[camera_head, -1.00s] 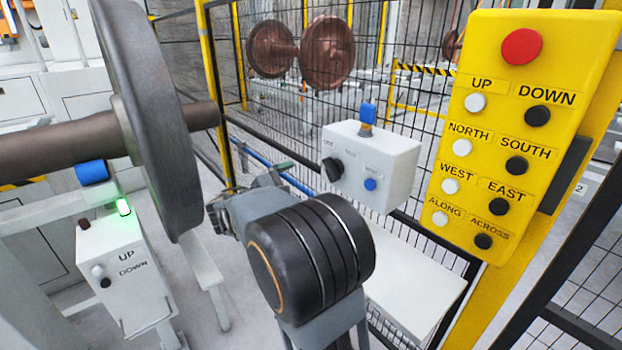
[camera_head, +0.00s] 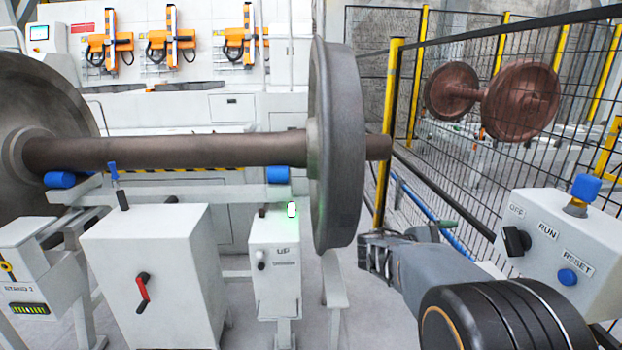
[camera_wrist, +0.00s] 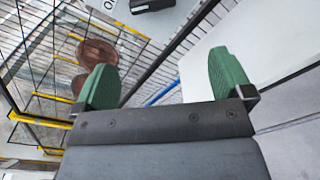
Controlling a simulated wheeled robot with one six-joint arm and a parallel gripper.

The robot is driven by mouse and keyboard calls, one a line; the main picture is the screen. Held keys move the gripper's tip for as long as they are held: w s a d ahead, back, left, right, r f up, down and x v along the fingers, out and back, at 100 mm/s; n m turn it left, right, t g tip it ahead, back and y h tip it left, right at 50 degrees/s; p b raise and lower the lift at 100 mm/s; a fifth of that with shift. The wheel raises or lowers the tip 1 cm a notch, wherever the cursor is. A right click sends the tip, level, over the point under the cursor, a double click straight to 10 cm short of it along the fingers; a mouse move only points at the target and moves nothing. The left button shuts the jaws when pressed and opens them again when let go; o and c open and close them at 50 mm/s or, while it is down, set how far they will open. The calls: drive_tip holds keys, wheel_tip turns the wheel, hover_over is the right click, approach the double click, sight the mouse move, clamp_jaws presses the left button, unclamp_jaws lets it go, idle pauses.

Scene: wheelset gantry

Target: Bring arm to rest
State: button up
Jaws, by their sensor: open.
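My arm reaches in from the lower right of the head view, with a dark round joint nearest the camera. My gripper (camera_head: 375,252) is at its far end, small and partly hidden, near the foot of the yellow fence post. In the wrist view my gripper (camera_wrist: 165,88) shows two green fingers spread wide apart with nothing between them. It touches nothing that I can see.
A grey wheelset (camera_head: 335,150) rests on a stand left of my arm. A white control box (camera_head: 560,240) with OFF, RUN and RESET stands close on the right. A mesh fence (camera_head: 480,120) runs behind. White cabinets (camera_head: 150,270) stand at the left.

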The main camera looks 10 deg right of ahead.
wheel_tip(320, 180, down, 6)
drive_tip(key=s+a+y, duration=0.1)
drive_tip(key=s+y, duration=0.1)
drive_tip(key=y, duration=0.1)
drive_tip(key=s+a+f+m+y+p, duration=0.2)
drive_tip(key=s+a+m+y+p, duration=0.35)
drive_tip(key=a+y, duration=0.3)
drive_tip(key=s+a+r+m+t+y+p, duration=0.2)
drive_tip(key=s+a+r+t+y+p, duration=0.2)
drive_tip(key=a, duration=0.7)
wheel_tip(320, 180, up, 4)
drive_tip(key=y+p, duration=0.2)
drive_tip(key=p, duration=0.2)
drive_tip(key=shift+s+r+m, duration=0.15)
drive_tip(key=shift+r+m, duration=0.05)
drive_tip(key=shift+m, duration=0.15)
drive_tip(key=shift+s+a+r+t+p, duration=0.15)
drive_tip(key=shift+r+p, duration=0.25)
drive_tip(key=shift+r, duration=0.35)
drive_tip(key=shift+s+a+r+t+p, duration=0.15)
drive_tip(key=shift+r+p, duration=0.2)
drive_tip(key=shift+r, duration=0.35)
